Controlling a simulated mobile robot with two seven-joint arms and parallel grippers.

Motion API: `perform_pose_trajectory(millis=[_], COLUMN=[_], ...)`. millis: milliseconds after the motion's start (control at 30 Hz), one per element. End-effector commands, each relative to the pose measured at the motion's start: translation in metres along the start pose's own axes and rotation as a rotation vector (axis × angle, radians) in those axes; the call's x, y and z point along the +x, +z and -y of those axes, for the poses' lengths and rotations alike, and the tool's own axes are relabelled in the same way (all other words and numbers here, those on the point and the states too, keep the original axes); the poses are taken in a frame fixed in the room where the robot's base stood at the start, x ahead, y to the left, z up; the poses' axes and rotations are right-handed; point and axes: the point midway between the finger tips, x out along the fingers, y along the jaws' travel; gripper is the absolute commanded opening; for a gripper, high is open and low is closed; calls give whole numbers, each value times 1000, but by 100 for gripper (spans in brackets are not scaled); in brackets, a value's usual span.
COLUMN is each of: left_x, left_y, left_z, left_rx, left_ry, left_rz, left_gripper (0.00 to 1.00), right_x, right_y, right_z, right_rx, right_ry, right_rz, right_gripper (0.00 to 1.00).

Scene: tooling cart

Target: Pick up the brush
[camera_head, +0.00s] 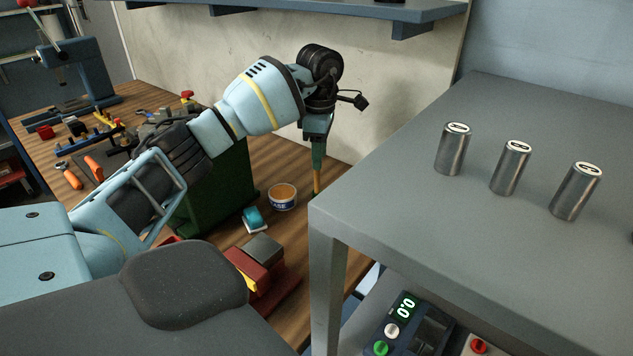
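My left gripper (318,140) points down over the wooden bench, near the front left corner of the grey table. A slim upright brush (317,181) shows straight below its fingers, its ochre lower part close to the bench top. The fingers look closed on the upper part of the brush, seen edge-on and small. I cannot tell whether the lower end touches the bench. My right gripper is not in view.
A round orange-topped tin (283,196), a teal block (254,218) and a red vise-like tool (262,268) lie nearby on the bench. The grey table (420,240) holds three metal cylinders (510,168). A shelf (300,10) hangs above.

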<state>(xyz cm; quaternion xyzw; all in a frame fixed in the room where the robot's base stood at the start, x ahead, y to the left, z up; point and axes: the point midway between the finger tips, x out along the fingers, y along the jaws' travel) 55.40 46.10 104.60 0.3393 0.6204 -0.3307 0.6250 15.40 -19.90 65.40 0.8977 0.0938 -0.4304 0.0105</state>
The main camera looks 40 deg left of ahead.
Motion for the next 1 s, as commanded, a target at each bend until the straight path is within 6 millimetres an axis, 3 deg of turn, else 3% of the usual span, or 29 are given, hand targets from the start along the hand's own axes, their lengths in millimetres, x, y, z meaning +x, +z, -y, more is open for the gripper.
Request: perform_pose_trajectory(millis=[333,700,967,1000], left_x=[20,62,64,64], left_y=[-2,-4,-4,-4], left_z=[1,3,3,3], left_rx=[0,0,0,0], left_ry=[-1,0,1,1], left_rz=[-2,-1,-1,0], left_gripper=[40,40,40,34], right_x=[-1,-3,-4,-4], right_y=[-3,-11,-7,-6], right_z=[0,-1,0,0], right_rx=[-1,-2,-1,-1], right_ry=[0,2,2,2], right_rz=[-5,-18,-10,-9], right_gripper=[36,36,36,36])
